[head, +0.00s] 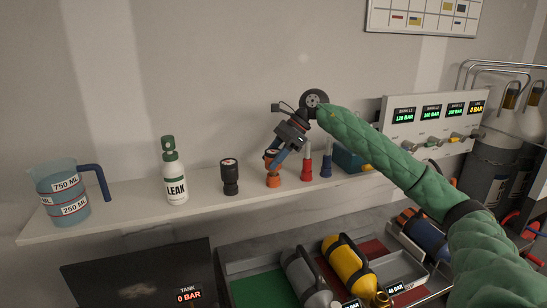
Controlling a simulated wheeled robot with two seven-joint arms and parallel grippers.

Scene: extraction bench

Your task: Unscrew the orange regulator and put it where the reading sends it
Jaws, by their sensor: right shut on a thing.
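The orange regulator (273,181) stands upright on the white shelf (130,216), its dial top partly hidden by my right gripper (275,161). My right gripper comes down on it from above right, tilted, and its jaws are shut on the regulator's upper part. A black regulator (230,178) stands on the shelf to the left. A panel (440,115) at the right has several lit pressure readings; the rightmost is yellow and seems to read 0 BAR. A dark box (140,280) at lower left shows TANK 0 BAR in red. My left gripper is out of view.
A jug (68,190) and a LEAK spray bottle (173,175) stand on the shelf's left. Red (306,167) and blue (326,166) bottles stand close right of the regulator. Below, a tray with green (262,289) and red areas holds grey (303,275) and yellow (350,265) cylinders.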

